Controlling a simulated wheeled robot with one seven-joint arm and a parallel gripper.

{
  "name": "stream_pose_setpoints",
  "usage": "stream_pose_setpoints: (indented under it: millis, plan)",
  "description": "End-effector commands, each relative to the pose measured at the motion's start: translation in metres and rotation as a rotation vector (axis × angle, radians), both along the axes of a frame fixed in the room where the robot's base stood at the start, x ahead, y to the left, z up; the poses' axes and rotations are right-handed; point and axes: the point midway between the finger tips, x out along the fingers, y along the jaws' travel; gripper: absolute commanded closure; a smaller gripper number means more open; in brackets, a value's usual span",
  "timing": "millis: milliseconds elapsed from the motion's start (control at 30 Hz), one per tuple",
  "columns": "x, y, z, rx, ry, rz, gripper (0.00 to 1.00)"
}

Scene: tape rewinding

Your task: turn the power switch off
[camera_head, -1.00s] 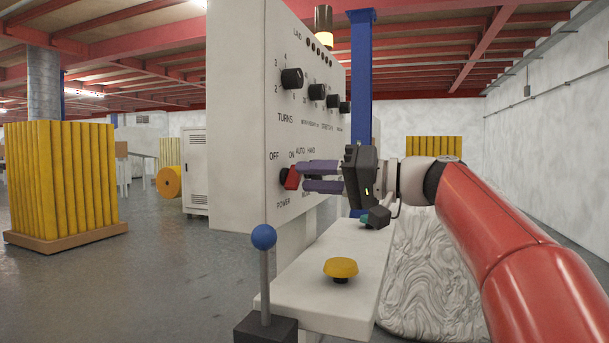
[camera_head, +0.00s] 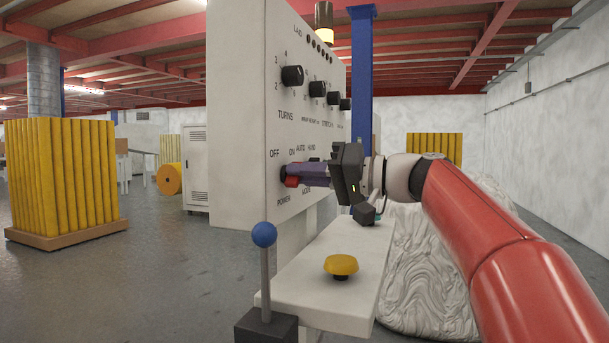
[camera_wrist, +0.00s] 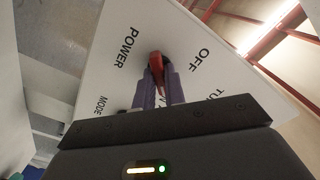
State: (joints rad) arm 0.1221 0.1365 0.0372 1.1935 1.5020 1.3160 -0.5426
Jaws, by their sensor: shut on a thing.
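The red power switch (camera_head: 291,182) is on the white control panel (camera_head: 238,120), below the OFF and ON labels and above the POWER label. My gripper (camera_head: 298,175) reaches it from the right, its purple fingers shut on the red knob. In the wrist view the red switch (camera_wrist: 157,66) shows between the two fingertips (camera_wrist: 159,80), with POWER to its left and OFF to its right. The fingers hide part of the knob, so its exact setting is hard to read.
Black knobs, including the turns knob (camera_head: 292,76), sit above on the panel. Below are a yellow push button (camera_head: 341,266) on a white shelf (camera_head: 320,300) and a blue-balled lever (camera_head: 264,235). A wrapped white bulk (camera_head: 425,275) stands behind the shelf.

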Motion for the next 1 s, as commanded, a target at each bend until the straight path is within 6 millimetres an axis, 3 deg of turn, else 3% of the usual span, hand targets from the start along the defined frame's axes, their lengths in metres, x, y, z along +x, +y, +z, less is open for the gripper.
stream_pose_setpoints:
  millis: [367, 1000]
  plan:
    - [0.0004, 0.0000, -0.0045, -0.056, -0.154, 0.000, 1.00]
    - [-0.0004, -0.0001, -0.0030, -0.259, -0.714, -0.001, 1.00]
